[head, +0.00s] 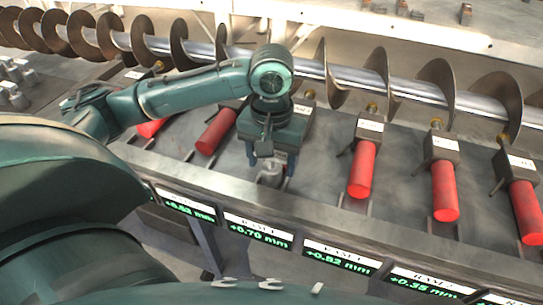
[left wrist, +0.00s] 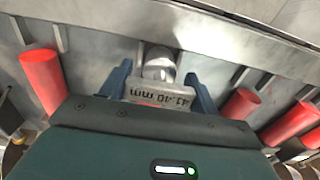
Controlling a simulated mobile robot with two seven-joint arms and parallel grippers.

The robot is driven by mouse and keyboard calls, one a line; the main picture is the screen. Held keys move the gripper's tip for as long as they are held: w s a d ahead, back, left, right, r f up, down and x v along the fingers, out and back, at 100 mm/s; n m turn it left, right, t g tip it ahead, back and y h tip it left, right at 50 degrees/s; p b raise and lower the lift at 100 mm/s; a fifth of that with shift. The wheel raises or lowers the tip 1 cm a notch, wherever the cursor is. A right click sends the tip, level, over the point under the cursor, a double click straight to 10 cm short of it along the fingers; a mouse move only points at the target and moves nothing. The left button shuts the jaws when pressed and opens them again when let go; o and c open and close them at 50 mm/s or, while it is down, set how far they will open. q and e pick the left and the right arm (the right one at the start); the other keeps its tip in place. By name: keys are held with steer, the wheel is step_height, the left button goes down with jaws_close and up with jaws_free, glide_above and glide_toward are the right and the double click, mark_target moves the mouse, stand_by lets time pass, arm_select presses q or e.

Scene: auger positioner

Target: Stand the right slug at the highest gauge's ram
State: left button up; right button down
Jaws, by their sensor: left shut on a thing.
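My left gripper (head: 268,158) is over the bench in the head view, shut on a grey metal slug (head: 270,174). In the left wrist view, the slug (left wrist: 158,69) sits between the two blue fingers of the gripper (left wrist: 158,74), with a tag reading 41.40 mm. The slug is low, near the bench's front edge; I cannot tell whether it touches the bench. My gripper hides most of the ram behind it. The gauge displays include one that seems to read +0.70 mm (head: 258,232), one +0.52 or +0.82 mm (head: 342,260) and one +0.35 mm (head: 430,284). My right gripper is not in view.
Several grey slugs (head: 14,92) stand at the far left. Thin rails flank each ram's lane.

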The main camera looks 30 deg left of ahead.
arm_select(q)
steer(key=o, duration=1.2)
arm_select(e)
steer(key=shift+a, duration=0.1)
arm_select(q)
step_height(320, 180, up, 19)
steer(key=p, duration=0.8)
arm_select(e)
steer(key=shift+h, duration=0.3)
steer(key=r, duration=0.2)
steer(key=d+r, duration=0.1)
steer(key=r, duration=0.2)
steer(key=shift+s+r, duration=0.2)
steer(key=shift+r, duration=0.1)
arm_select(q)
steer(key=shift+r, duration=0.1)
